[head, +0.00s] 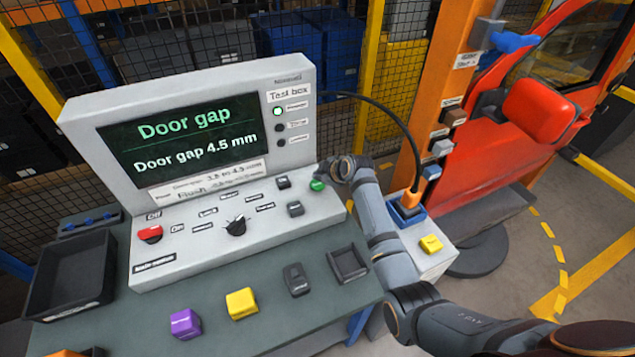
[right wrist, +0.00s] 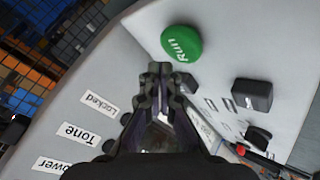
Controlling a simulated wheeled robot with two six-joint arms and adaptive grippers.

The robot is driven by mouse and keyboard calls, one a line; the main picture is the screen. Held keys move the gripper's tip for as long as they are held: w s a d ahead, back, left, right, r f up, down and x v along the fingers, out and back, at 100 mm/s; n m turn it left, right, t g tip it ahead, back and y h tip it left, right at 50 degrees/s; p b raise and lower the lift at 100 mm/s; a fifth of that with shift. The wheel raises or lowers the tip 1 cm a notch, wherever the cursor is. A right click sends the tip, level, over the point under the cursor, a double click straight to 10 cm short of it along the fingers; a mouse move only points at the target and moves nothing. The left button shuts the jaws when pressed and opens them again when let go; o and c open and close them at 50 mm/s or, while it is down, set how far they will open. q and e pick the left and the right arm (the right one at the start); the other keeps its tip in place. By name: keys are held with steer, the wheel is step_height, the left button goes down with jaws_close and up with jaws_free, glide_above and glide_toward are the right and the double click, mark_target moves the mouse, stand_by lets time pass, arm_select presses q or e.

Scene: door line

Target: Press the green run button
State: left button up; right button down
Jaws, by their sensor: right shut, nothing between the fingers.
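The green run button (head: 317,185) sits at the right end of the sloped panel of the grey test box (head: 190,262). In the right wrist view the button (right wrist: 181,43) is a round green cap marked "Run", just beyond my fingertips. My right gripper (head: 334,178) is right of the button in the head view, close to it; I cannot tell whether it touches. In the right wrist view my right gripper (right wrist: 160,70) has its fingers together with nothing between them. My left gripper is not in view. The screen (head: 185,135) reads "Door gap 4.5 mm".
A red knob (head: 150,234) and a black selector (head: 236,226) are on the same panel. Purple (head: 185,323) and yellow (head: 241,303) blocks and a black tray (head: 73,279) are on the table. An orange post (head: 425,130) and red car door (head: 500,140) stand at right.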

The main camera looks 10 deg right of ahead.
steer(key=shift+r+p, duration=1.7)
steer(key=shift+r, duration=0.5)
steer(key=shift+r, duration=0.1)
step_height(320, 180, up, 9)
steer(key=p, duration=0.8)
glide_above(319, 185)
steer(key=shift+f, duration=0.25)
steer(key=shift+f, duration=0.1)
